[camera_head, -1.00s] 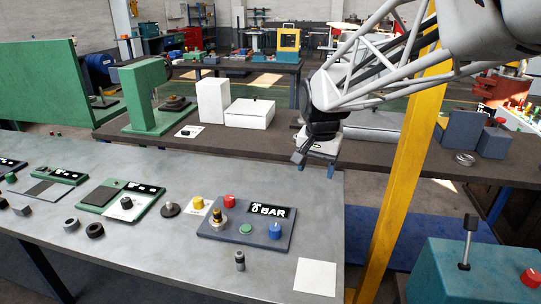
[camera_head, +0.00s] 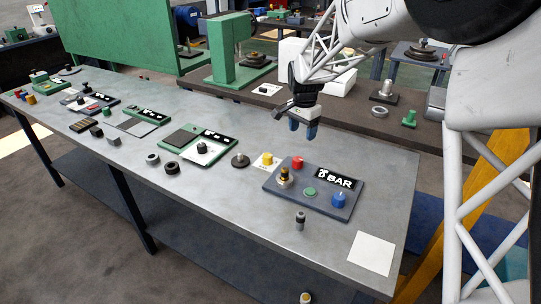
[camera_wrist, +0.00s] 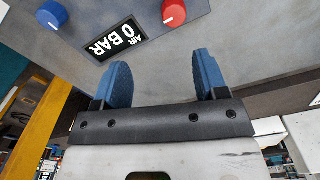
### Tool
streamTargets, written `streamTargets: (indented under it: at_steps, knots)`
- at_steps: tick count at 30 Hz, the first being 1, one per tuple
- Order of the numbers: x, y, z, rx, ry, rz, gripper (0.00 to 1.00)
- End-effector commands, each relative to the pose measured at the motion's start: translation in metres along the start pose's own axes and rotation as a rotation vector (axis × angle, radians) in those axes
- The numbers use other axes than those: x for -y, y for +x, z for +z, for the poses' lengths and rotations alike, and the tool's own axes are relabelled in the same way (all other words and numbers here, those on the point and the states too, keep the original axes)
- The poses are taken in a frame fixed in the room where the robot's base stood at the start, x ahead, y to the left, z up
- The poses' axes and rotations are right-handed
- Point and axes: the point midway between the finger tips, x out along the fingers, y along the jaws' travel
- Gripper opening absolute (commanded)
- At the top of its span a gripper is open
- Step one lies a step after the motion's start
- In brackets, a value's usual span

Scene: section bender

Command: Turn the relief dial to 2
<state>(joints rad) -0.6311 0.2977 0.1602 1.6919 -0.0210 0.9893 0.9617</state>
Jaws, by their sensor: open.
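A dark blue-grey panel (camera_head: 285,200) on the bench carries a display (camera_head: 338,181) reading "AIR 0 BAR". On it are a red knob (camera_head: 298,163), a blue knob (camera_head: 339,200), a brass-and-black knob (camera_head: 285,177) and a green button (camera_head: 310,192). No relief label is readable, so I cannot tell which knob is the relief dial. My gripper (camera_head: 302,127) is open and empty, above the bench's back edge behind the panel, touching nothing. In the wrist view its blue fingers (camera_wrist: 162,62) are apart; the red knob (camera_wrist: 173,12) and blue knob (camera_wrist: 51,15) lie beyond them.
A yellow knob (camera_head: 267,160) stands left of the panel, near a dark round knob (camera_head: 240,160). A small grey cylinder (camera_head: 300,220) stands in front of it and a white sheet (camera_head: 372,253) lies to the right. Green-framed panels (camera_head: 199,147) line the bench leftward. A yellow post (camera_head: 497,160) stands right.

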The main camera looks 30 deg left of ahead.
Motion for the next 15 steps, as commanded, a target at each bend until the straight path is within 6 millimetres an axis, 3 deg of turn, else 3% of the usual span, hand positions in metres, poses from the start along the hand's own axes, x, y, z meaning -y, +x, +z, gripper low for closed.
streamTargets:
  at_steps: [3,9,15]
  knots:
    - [0.038,0.023,0.01,0.007,0.011,0.011,0.66]
    - [0.092,0.056,0.028,0.014,0.035,0.026,0.66]
    - [0.122,0.075,0.041,0.016,0.049,0.034,0.66]
